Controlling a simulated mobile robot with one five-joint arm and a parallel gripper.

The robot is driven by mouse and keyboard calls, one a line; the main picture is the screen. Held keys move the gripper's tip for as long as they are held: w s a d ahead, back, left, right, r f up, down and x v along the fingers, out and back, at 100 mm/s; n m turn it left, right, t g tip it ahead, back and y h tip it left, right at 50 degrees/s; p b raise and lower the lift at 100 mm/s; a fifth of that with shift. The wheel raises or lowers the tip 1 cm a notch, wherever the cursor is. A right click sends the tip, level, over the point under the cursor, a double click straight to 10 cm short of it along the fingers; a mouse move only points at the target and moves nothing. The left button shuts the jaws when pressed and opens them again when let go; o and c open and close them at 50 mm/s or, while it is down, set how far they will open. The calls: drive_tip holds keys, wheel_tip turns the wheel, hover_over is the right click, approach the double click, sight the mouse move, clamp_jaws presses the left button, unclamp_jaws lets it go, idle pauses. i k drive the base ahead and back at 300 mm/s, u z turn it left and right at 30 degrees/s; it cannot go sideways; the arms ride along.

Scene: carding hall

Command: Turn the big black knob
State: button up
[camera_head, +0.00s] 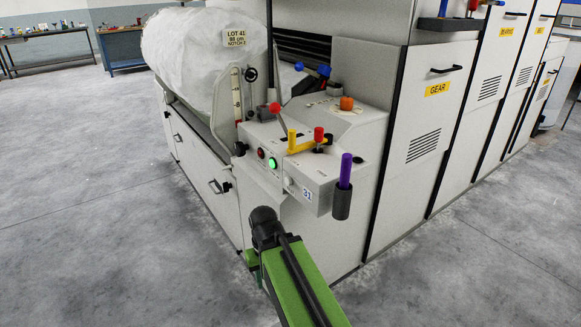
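A round black knob (251,74) stands by the upright scale, left of the control panel. A second dark knob (240,148) sits lower, at the panel's left edge. I cannot tell from this view which is the bigger. My green arm comes in from the bottom, and its black end (264,218) is in front of the machine's lower front, below the panel. It is well below both knobs and appears apart from them. No fingertips can be made out, so I cannot see whether my gripper is open or shut.
The control panel (308,178) carries a green lit button (272,163), a red-knobbed lever (275,108), a yellow handle (301,143) and an orange knob (347,103). A purple rod (345,170) stands in a dark holder at the right corner. The floor is clear on both sides.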

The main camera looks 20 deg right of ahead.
sight(241, 149)
drive_tip(key=u, duration=0.3)
drive_tip(key=i, duration=0.85)
drive_tip(key=u, duration=0.35)
drive_tip(key=k, duration=0.15)
drive_tip(key=u, duration=2.25)
drive_tip(key=k, duration=0.65)
drive_tip(key=z, duration=0.4)
drive_tip(key=i, duration=0.7)
drive_tip(key=u, duration=0.1)
